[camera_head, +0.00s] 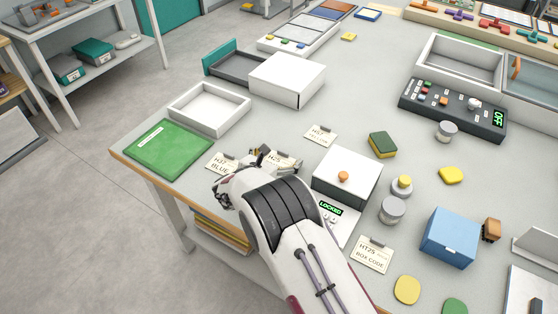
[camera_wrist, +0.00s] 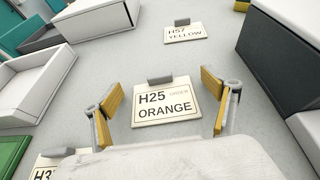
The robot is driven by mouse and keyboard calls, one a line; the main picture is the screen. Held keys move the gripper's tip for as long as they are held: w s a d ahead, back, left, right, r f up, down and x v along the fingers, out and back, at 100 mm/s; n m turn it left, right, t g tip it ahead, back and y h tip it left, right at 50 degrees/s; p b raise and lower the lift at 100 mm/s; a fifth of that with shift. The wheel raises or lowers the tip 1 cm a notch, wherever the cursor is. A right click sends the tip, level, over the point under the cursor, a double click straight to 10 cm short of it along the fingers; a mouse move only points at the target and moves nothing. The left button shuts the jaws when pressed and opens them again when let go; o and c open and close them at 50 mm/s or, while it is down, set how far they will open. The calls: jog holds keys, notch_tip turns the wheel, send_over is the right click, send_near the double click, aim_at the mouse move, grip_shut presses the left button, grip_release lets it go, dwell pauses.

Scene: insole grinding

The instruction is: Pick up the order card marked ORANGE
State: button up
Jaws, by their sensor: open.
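The order card marked H25 ORANGE (camera_wrist: 165,104) lies flat on the grey table, a cream card with a grey clip tab at its top edge. My gripper (camera_wrist: 160,112) is open in the wrist view, with one yellow-padded finger on each side of the card. Nothing is held, and I cannot tell how high the fingers are above the table. In the head view the card (camera_head: 283,158) is partly hidden behind my wrist, and the fingers are mostly hidden too.
The H57 YELLOW card (camera_head: 320,135) lies beyond, and the BLUE card (camera_head: 221,162) lies to the left. A white box with an orange knob (camera_head: 346,175) stands close on the right. A white open tray (camera_head: 208,108) and a green mat (camera_head: 168,149) are at the left.

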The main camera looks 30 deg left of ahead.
aim_at(280, 160)
jog(key=c, duration=1)
jog(key=shift+r, duration=0.1)
jog(key=shift+r, duration=4.9)
